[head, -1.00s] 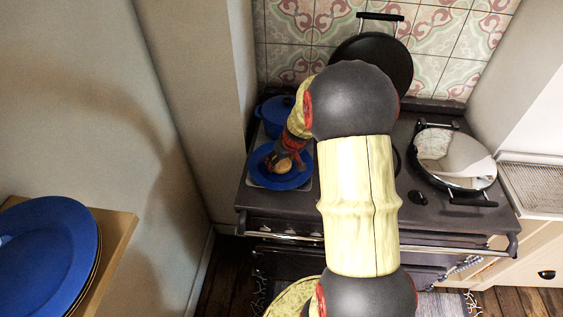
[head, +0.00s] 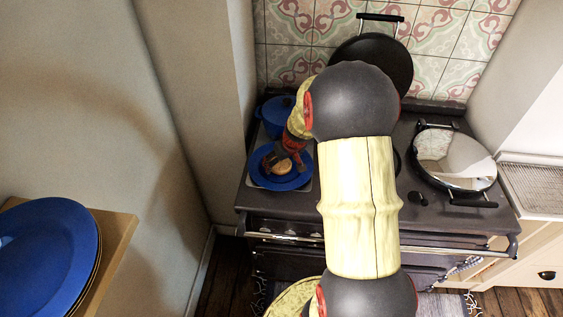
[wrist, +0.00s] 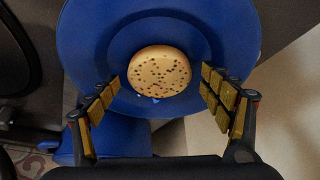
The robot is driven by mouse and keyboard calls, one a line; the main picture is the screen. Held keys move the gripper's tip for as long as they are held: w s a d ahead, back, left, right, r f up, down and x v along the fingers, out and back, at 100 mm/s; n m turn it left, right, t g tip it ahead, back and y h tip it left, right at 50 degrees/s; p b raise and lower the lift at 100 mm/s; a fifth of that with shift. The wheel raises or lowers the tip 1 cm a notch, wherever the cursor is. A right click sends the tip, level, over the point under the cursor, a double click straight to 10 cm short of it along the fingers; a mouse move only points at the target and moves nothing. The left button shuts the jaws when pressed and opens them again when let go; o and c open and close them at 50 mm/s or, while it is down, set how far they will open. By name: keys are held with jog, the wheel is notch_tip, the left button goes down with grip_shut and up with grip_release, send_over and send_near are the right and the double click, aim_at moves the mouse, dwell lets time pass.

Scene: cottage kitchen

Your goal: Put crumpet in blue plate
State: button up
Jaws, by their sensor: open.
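The crumpet (wrist: 160,71) is a round tan disc with dark holes on top. It lies flat in the blue plate (wrist: 92,40) on the stove, near its middle; the head view shows the crumpet (head: 283,167) and the blue plate (head: 266,180) too. My gripper (wrist: 161,92) is open, with one finger on each side of the crumpet and a visible gap to it in the wrist view. In the head view my gripper (head: 283,158) is just above the plate, and my arm covers part of the stove.
A blue pot (head: 272,112) stands behind the plate. A steel hob lid (head: 455,160) is down at right, and a dark round lid (head: 385,62) stands raised at the back. More blue plates (head: 45,260) are stacked on a shelf at lower left. A wall borders the stove's left side.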

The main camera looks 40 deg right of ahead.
jog(key=p+v, duration=0.2)
jog(key=v, duration=0.9)
jog(key=a+r, duration=0.6)
jog(key=a, duration=0.1)
jog(key=s+a+r+n, duration=0.25)
jog(key=a+r, duration=0.35)
jog(key=a, duration=0.5)
jog(key=s+a+r, duration=0.2)
jog(key=s+a, duration=0.3)
jog(key=s, duration=0.2)
jog(key=s+a+r+t+y, duration=0.1)
jog(key=s+a+r, duration=0.2)
jog(key=s+a, duration=0.3)
jog(key=shift+s+a+n, duration=0.35)
jog(key=shift+s, duration=0.15)
jog(key=shift+f, duration=0.1)
jog(key=shift+f+b, duration=0.9)
jog(key=shift+b, duration=0.15)
jog(key=shift+r, duration=0.15)
jog(key=shift+c, duration=0.7)
